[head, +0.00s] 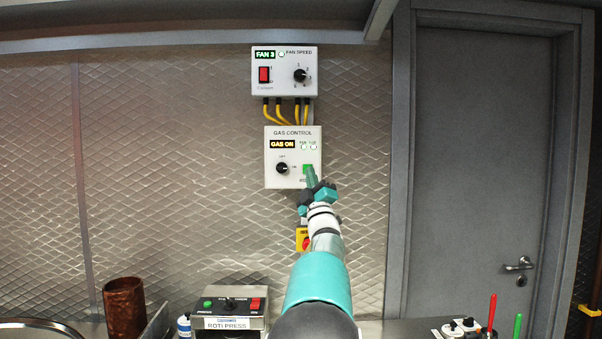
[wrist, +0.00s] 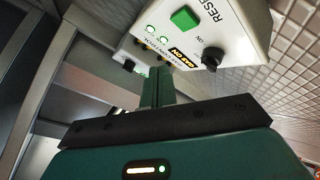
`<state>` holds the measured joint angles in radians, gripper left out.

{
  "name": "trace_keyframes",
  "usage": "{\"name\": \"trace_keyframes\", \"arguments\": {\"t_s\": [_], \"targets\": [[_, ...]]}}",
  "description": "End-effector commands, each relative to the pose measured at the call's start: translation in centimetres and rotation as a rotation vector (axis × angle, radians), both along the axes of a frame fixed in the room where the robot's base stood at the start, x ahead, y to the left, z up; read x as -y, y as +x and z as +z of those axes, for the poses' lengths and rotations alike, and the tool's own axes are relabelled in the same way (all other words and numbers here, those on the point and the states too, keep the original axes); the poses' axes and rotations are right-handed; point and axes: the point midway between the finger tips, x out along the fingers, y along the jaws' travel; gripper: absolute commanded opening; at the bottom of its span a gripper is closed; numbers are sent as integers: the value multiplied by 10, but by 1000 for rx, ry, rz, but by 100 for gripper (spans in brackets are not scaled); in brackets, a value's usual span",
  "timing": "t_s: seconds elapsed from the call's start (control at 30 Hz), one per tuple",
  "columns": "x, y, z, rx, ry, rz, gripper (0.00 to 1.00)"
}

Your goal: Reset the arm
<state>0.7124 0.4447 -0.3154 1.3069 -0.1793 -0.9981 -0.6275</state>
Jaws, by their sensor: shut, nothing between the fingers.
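My gripper (head: 312,178) is shut and empty, its teal fingers pressed together. In the head view it reaches up to the gas control box (head: 272,151) on the wall, its tips overlapping the lower edge of the green button (head: 307,168). In the wrist view my gripper (wrist: 158,74) points towards the box (wrist: 240,38), and the green button (wrist: 184,18) beside the word RESET shows clear of the tips. The box reads GAS ON, with two small lamps lit. Its black knob (head: 282,168) also shows in the wrist view (wrist: 212,57).
A fan box (head: 284,80) reading FAN 3 hangs above, joined by yellow cables. A yellow and red switch (head: 302,240) is partly behind my arm. A roti press (head: 231,306) and a brown cylinder (head: 124,309) stand below. A grey door (head: 480,160) is at right.

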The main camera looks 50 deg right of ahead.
Motion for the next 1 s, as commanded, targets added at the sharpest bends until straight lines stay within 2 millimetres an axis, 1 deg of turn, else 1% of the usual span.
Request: {"name": "trace_keyframes", "arguments": {"t_s": [0.27, 0.37, 0.47, 0.53, 0.57, 0.67, 0.7, 0.77, 0.8, 0.87, 0.9, 0.97, 1.0], "targets": [[0, 0, 0, 0, 0, 0, 0], [-3, 2, 1, -1, 15, 6, 0], [-16, 8, 1, -9, 89, 32, 0], [-35, 16, -2, -22, 186, 67, 0], [-45, 21, -4, -32, 238, 86, 0], [-87, 34, -21, -78, 435, 157, 0], [-106, 39, -30, -101, 515, 186, 0], [-138, 43, -45, -143, 629, 230, 0], [-160, 45, -56, -173, 704, 258, 0], [-196, 45, -75, -225, 815, 296, 0], [-220, 44, -89, -265, 888, 320, 0], [-256, 39, -109, -325, 987, 349, 0], [-280, 34, -123, -366, 1046, 367, 0]]}}
